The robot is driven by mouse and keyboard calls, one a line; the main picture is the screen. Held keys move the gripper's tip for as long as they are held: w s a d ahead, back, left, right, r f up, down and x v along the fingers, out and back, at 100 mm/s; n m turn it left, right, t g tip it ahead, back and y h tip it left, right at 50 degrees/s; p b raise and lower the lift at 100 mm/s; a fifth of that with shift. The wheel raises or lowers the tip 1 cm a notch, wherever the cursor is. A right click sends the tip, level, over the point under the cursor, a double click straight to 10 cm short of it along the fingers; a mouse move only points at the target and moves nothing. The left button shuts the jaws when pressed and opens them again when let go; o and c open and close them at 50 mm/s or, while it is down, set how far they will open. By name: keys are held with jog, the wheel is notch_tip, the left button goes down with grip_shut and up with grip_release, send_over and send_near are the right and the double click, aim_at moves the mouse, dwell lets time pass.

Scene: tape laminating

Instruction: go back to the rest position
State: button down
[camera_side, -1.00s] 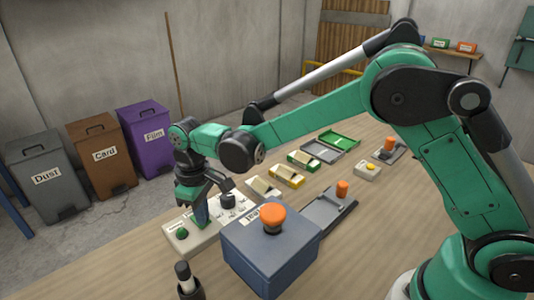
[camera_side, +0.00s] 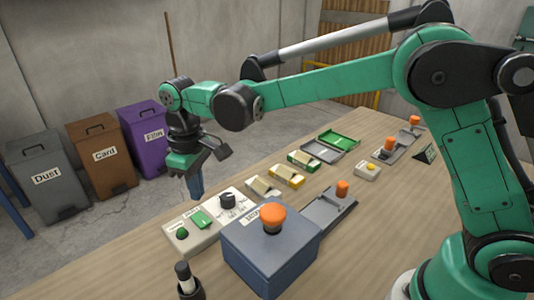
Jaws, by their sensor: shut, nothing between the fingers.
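My gripper (camera_side: 196,188) hangs from the green arm at the left of the table, fingers pointing down and closed together. It is empty and above the far left end of the white control panel (camera_side: 178,243), apart from it. The panel carries a green round button (camera_side: 182,234), a green rocker switch (camera_side: 201,219) and a black knob (camera_side: 228,200).
A blue-grey box (camera_side: 255,255) with an orange knob (camera_side: 272,216) stands in front of the panel. Several small trays and a green tray (camera_side: 338,139) lie farther back. Bins (camera_side: 45,175) stand on the floor at left.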

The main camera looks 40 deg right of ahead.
jog(key=shift+r, duration=0.3)
jog(key=shift+s+d+r, duration=0.1)
jog(key=shift+d+r, duration=0.15)
jog(key=s+d+r+m+t, duration=0.2)
jog(key=s+d+m+t, duration=0.4)
jog(key=s+d, duration=0.6)
jog(key=shift+s+d+r+t, duration=0.3)
jog(key=shift+d+r+t, duration=0.1)
jog(key=shift+d+t, duration=0.15)
